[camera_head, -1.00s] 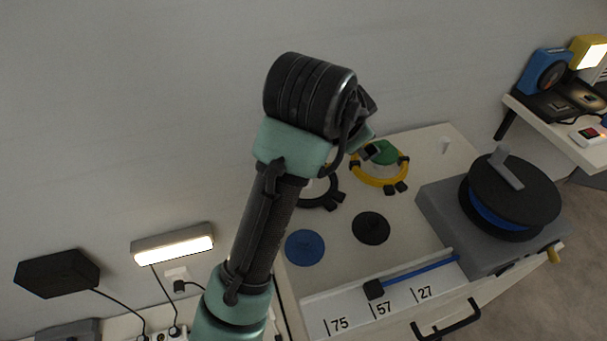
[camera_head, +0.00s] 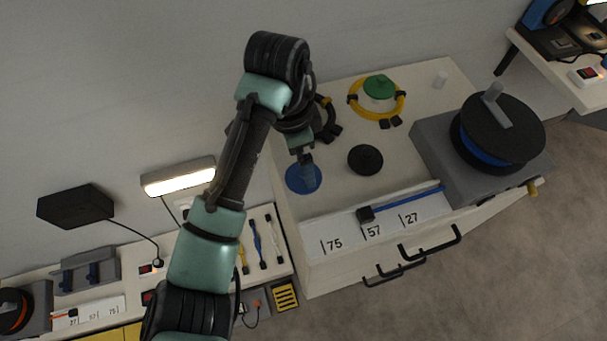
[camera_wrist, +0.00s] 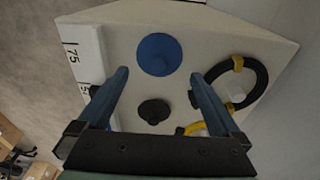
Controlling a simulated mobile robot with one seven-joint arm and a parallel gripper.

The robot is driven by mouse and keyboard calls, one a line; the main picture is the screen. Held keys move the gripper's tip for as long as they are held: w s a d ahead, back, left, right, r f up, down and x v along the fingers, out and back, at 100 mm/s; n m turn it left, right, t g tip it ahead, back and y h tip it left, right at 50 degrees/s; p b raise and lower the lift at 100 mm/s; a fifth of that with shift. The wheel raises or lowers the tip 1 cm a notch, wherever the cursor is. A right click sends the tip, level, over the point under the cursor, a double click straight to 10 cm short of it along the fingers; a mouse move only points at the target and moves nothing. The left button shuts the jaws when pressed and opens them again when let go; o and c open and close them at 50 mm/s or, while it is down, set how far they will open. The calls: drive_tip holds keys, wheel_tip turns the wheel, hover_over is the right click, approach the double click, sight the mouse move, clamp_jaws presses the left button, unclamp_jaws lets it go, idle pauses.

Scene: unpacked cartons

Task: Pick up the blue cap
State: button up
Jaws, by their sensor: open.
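The blue cap (camera_head: 303,180) is a round disc lying on the cream cabinet top, near its left edge.
A black cap (camera_head: 365,160) lies right of the blue one. A yellow ring (camera_head: 401,105) surrounds a green cap (camera_head: 380,87). A black cable loop (camera_head: 330,125) lies behind my gripper. A grey reel unit (camera_head: 440,150) fills the right side; a marked strip (camera_head: 340,240) runs along the front.

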wheel_tip(320, 180, down, 5)
drive_tip(key=shift+d+f+b, duration=0.1)
drive_tip(key=shift+b, duration=0.3)
drive_tip(key=shift+c, duration=0.2)
drive_tip(key=c, duration=1.1)
wheel_tip(320, 180, up, 10)
drive_tip(key=shift+r+p, duration=0.1)
drive_tip(key=shift+p, duration=0.75)
